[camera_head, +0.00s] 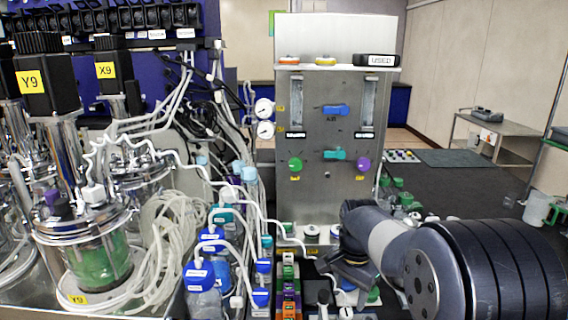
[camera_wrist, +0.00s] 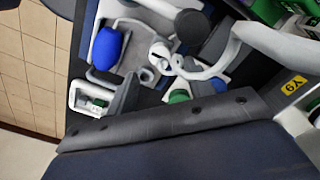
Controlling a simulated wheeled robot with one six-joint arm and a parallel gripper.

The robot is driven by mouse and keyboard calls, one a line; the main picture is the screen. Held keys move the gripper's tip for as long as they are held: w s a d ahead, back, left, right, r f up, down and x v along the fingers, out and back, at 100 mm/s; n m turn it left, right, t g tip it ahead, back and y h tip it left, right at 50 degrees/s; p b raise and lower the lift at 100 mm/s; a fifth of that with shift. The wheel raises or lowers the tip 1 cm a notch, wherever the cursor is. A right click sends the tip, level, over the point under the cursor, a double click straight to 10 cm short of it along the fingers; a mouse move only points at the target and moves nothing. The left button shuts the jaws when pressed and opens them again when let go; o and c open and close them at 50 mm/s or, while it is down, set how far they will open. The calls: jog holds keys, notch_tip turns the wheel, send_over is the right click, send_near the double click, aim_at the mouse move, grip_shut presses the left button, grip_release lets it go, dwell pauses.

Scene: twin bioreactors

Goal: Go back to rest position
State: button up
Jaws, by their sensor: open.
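My arm reaches in from the right of the head view, and its dark wrist bends down in front of the metal control panel (camera_head: 325,200). My gripper (camera_head: 348,275) points down low in the middle, just above small items on the bench. It is open, and I see nothing held in it. Its fingertips are hard to make out against the clutter. In the wrist view a dark grey bar crosses the lower part, with a blue-capped item (camera_wrist: 106,48), white fittings and a green cap (camera_wrist: 179,96) beyond it.
Glass bioreactor Y9 (camera_head: 90,255) stands at left, with looped tubes beside it. Blue-capped bottles (camera_head: 205,275) stand left of my gripper, and a thin white tube runs toward the panel base.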

aim_at(346, 312)
notch_tip(346, 312, up, 6)
jog(key=f, duration=0.1)
notch_tip(346, 312, down, 11)
jog(key=shift+r, duration=0.15)
jog(key=n+b, duration=0.1)
jog(key=n, duration=0.3)
jog(key=shift+r, duration=0.1)
jog(key=n+b, duration=0.2)
jog(key=n, duration=0.3)
jog(key=n+b, duration=0.2)
jog(key=n, duration=0.2)
jog(key=shift+n, duration=0.3)
jog(key=n+b, duration=0.3)
jog(key=n, duration=0.1)
jog(key=shift+n, duration=0.3)
jog(key=shift+r+p, duration=0.55)
jog(key=shift+r, duration=1.8)
jog(key=shift+r, duration=0.1)
